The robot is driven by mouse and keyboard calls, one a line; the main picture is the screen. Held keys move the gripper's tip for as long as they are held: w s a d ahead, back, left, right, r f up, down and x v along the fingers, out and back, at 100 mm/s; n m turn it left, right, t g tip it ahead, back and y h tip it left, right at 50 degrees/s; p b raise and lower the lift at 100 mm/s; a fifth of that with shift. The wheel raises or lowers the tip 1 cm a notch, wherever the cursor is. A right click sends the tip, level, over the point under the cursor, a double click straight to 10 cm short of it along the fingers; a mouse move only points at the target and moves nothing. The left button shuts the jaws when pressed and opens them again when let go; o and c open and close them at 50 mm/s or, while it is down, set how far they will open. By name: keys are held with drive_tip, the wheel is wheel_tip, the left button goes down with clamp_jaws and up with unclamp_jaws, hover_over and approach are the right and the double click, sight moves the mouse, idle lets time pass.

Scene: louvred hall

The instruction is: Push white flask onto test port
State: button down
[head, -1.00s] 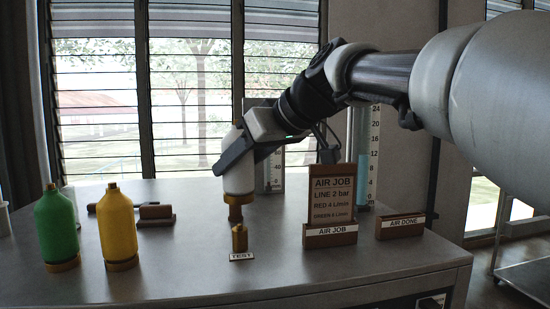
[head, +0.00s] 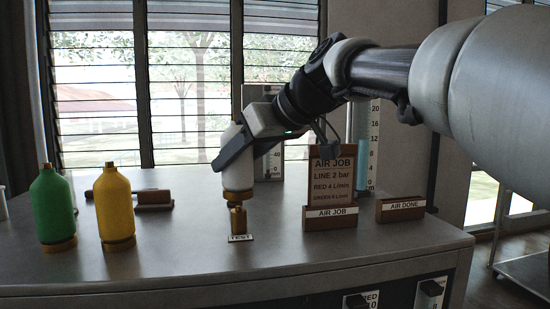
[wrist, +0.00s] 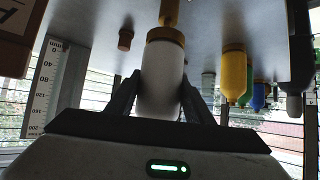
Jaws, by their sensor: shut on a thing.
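The white flask (head: 237,180) hangs upright in my gripper (head: 234,152), its brass collar at the lower end. Right below it is the brass test port (head: 238,220), behind a "TEST" label (head: 241,238). The collar meets the top of the port, in line with it; I cannot tell how far the two are pushed together. In the wrist view the white flask (wrist: 162,82) sits between both fingers of my gripper (wrist: 160,100), with its brass end toward the brass port (wrist: 170,12). My gripper is shut on the flask.
A green flask (head: 53,208) and a yellow flask (head: 114,207) stand at the left. An "AIR JOB" board (head: 331,190) and an "AIR DONE" holder (head: 400,209) stand to the right. The bench front (head: 180,265) is clear.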

drive_tip(key=shift+r, duration=0.3)
drive_tip(key=shift+f, duration=0.15)
drive_tip(key=shift+f+b, duration=1.35)
drive_tip(key=shift+b, duration=0.15)
drive_tip(key=c, duration=0.8)
unclamp_jaws()
wheel_tip(320, 180, up, 6)
drive_tip(key=s+d+p, duration=0.2)
drive_tip(key=p, duration=0.1)
drive_tip(key=shift+d+r, duration=0.15)
drive_tip(key=shift+d, duration=0.15)
